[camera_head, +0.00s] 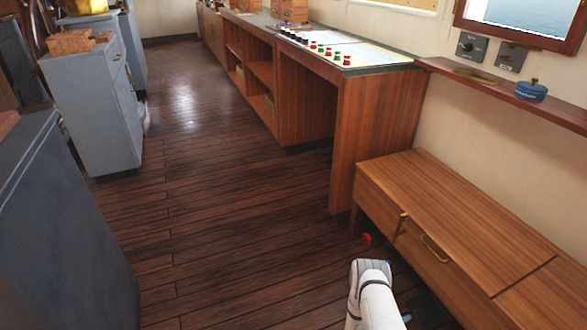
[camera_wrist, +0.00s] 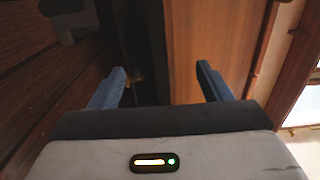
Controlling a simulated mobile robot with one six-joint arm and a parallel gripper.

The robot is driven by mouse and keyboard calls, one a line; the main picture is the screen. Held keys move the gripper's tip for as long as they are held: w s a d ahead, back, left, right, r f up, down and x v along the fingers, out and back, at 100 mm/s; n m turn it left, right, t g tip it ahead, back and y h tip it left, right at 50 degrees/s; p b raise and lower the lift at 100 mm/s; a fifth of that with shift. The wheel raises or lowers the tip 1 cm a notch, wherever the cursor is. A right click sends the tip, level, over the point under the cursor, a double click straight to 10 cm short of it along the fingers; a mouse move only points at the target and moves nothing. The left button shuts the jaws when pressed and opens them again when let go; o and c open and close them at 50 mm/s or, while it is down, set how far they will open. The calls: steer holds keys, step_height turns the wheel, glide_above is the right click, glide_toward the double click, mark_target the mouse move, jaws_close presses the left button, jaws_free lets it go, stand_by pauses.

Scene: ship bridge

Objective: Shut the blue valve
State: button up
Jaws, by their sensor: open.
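I cannot make out a blue valve for certain in either view. A small round red thing (camera_head: 367,239), possibly a valve handle, shows low beside the left end of the wooden bench (camera_head: 470,210) in the head view. My gripper (camera_wrist: 161,82) is open in the wrist view, with its two blue fingers apart and nothing seen between them. A wooden panel (camera_wrist: 215,40) and a dark gap lie beyond the fingers. In the head view my white arm reaches up from the bottom edge, just left of the bench, and my fingertips cannot be made out.
A blue lidded pot (camera_head: 531,92) stands on the wall shelf (camera_head: 500,88) at right. The bench drawer has a brass handle (camera_head: 434,249). A wooden console (camera_head: 375,125) with red and green knobs lines the wall. Grey cabinets (camera_head: 95,110) stand at left. The plank floor between is clear.

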steer(key=w+a+r+n+t+y+p, duration=0.1)
steer(key=w+a+r+n+y+p, duration=0.15)
steer(key=w+r, duration=0.8)
steer(key=w+a+r+n+t+y+p, duration=0.1)
steer(key=w+a+r+n+y+p, duration=0.2)
steer(key=w+r, duration=0.7)
steer(key=w+a+r+n+y+p, duration=0.1)
steer(key=a+r+n+y+p, duration=0.3)
steer(key=r, duration=0.9)
steer(key=w+a+r+n+y+p, duration=0.1)
steer(key=a+r+n+y, duration=0.35)
steer(key=r, duration=0.85)
steer(key=s+a+r+n+g+y+p, duration=0.1)
steer(key=s+a+r+n+p, duration=0.25)
steer(key=s+r, duration=0.5)
steer(key=s+a+r+n+g+y+p, duration=0.15)
steer(key=s+a+r+n, duration=0.35)
steer(key=r, duration=0.7)
steer(key=s+r+n+g+p, duration=0.2)
steer(key=s+r, duration=0.4)
steer(key=s, duration=0.7)
steer(key=s+r+n+g+p, duration=0.2)
steer(key=s+r+n+p, duration=0.2)
steer(key=s, duration=0.8)
step_height(320, 180, up, 3)
steer(key=n, duration=0.3)
steer(key=shift+s+f, duration=0.15)
steer(key=shift+s, duration=0.2)
